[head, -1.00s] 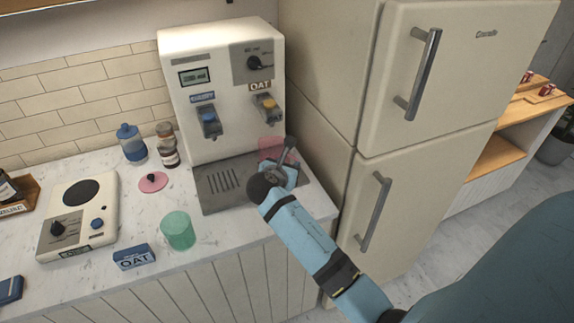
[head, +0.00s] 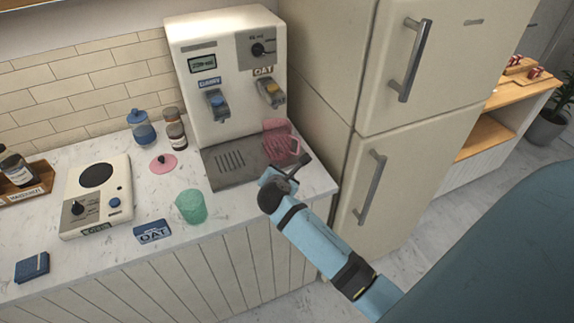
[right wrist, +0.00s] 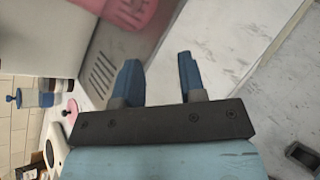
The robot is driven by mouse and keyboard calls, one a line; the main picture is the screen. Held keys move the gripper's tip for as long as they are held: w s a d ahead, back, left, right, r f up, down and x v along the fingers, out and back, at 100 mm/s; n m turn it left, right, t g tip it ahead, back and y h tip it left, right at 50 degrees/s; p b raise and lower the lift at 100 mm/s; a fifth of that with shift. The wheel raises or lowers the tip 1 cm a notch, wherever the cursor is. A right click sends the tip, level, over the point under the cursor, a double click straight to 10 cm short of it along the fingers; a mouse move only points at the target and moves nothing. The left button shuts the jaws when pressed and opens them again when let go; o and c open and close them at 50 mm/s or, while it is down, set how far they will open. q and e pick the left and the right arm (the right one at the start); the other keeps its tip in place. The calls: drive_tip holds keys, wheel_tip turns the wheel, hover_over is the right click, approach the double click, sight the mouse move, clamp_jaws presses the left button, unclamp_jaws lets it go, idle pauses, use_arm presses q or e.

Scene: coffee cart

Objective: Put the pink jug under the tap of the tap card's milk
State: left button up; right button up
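The pink jug (head: 279,138) stands upright at the right end of the grey drip tray (head: 232,182), below the OAT tap (head: 270,91). Its handle faces right. The DAIRY tap (head: 217,104) is to its left, with nothing under it. The tap card (head: 152,231), a blue card reading OAT, is at the counter's front. My right gripper (head: 291,172) is in front of the jug, apart from it. In the right wrist view the gripper (right wrist: 158,62) is open with nothing between its fingers, and the jug (right wrist: 122,10) is beyond them. My left gripper is not in view.
A green cup (head: 191,207) stands left of the tray. A pink lid (head: 163,163), a blue-lidded jar (head: 142,130), brown jars (head: 174,130) and a scale-like device (head: 97,195) are further left. The fridge (head: 385,150) is close on the right.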

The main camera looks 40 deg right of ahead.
drive_tip(key=s+a+f+m+y, duration=0.3)
drive_tip(key=s+a+m+y, duration=0.1)
drive_tip(key=s, duration=0.4)
drive_tip(key=s+a+f+m+t+y, duration=0.1)
drive_tip(key=s+a+f+m+y, duration=0.2)
drive_tip(key=s+a+m, duration=0.3)
drive_tip(key=s+a+f+m+t+y, duration=0.1)
drive_tip(key=s+a+f+m+y, duration=0.3)
drive_tip(key=s+a+m, duration=0.2)
drive_tip(key=s+m, duration=0.2)
drive_tip(key=s, duration=0.2)
drive_tip(key=shift+s+y, duration=0.2)
drive_tip(key=shift+y, duration=0.1)
